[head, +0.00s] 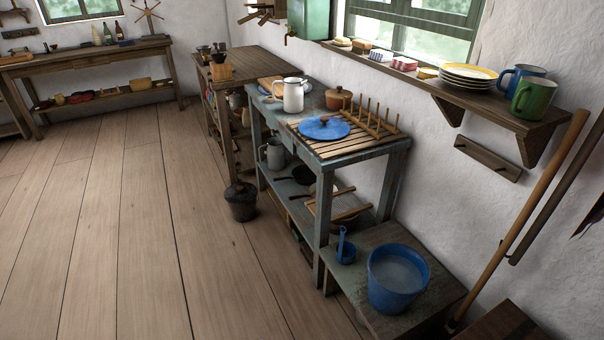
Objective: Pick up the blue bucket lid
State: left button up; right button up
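A blue bucket (397,279) stands without a lid on a low wooden bench at the lower right and looks filled with a pale liquid. Neither of my grippers shows in the head view.
A white enamel pitcher (292,94), a brown pot (338,98) and a pegged wooden rack (375,122) stand close to the lid. A blue ladle cup (346,252) sits beside the bucket. A dark lidded pail (241,201) stands on the floor. The wooden floor (110,220) at left is clear.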

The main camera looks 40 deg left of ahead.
aim_at(319, 127)
jog(key=u, duration=1.05)
